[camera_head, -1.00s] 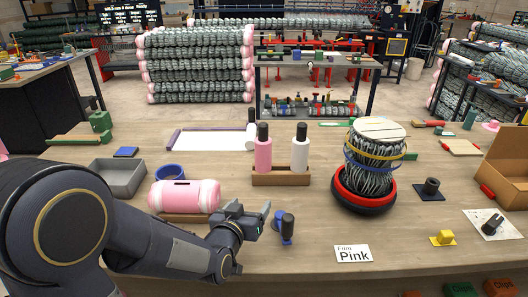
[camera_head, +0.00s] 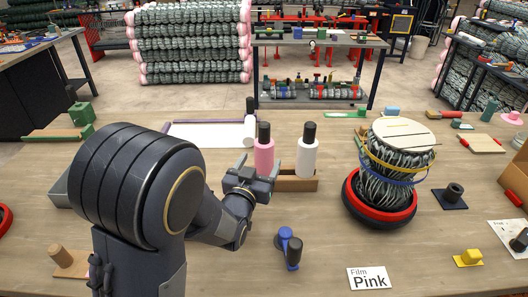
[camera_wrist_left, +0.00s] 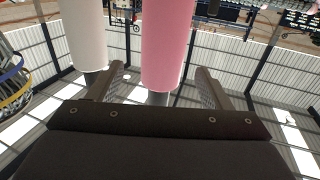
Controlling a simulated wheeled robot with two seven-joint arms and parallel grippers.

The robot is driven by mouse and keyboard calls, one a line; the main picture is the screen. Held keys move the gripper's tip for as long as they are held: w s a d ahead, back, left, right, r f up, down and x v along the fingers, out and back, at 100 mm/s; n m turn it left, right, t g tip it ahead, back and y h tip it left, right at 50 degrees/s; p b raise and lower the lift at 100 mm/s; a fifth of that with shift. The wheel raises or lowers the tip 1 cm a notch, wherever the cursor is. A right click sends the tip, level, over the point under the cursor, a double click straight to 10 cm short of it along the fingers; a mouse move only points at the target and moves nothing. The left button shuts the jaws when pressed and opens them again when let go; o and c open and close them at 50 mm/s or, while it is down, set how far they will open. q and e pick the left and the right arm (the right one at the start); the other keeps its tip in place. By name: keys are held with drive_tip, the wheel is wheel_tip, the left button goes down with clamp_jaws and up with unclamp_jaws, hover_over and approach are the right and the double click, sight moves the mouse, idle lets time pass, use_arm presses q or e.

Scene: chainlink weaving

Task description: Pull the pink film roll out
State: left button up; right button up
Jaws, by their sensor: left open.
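The pink film roll (camera_head: 264,156) stands upright with a black top in the wooden holder (camera_head: 298,184). The white roll (camera_head: 307,157) stands to its right in the same holder. My left gripper (camera_head: 258,164) is open in front of the pink roll at its lower part. In the left wrist view, which is upside down, the pink roll (camera_wrist_left: 167,40) lies between the two open fingers, and the white roll (camera_wrist_left: 84,35) is beside it. I cannot tell whether the fingers touch the roll. A card (camera_head: 369,278) reads "Film Pink". My right gripper is not in view.
A wire bundle in a red and black ring (camera_head: 379,208) stands right of the holder. A white sheet (camera_head: 205,134) lies behind. My left arm hides the table's left part.

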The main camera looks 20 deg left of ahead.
sight(261, 157)
use_arm(q)
drive_tip(key=w+p, duration=0.1)
drive_tip(key=w, duration=0.4)
drive_tip(key=shift+w, duration=0.2)
drive_tip(key=shift+c, duration=0.2)
drive_tip(key=c, duration=1.1)
drive_tip(key=shift+c, duration=0.2)
drive_tip(key=shift+r, duration=0.1)
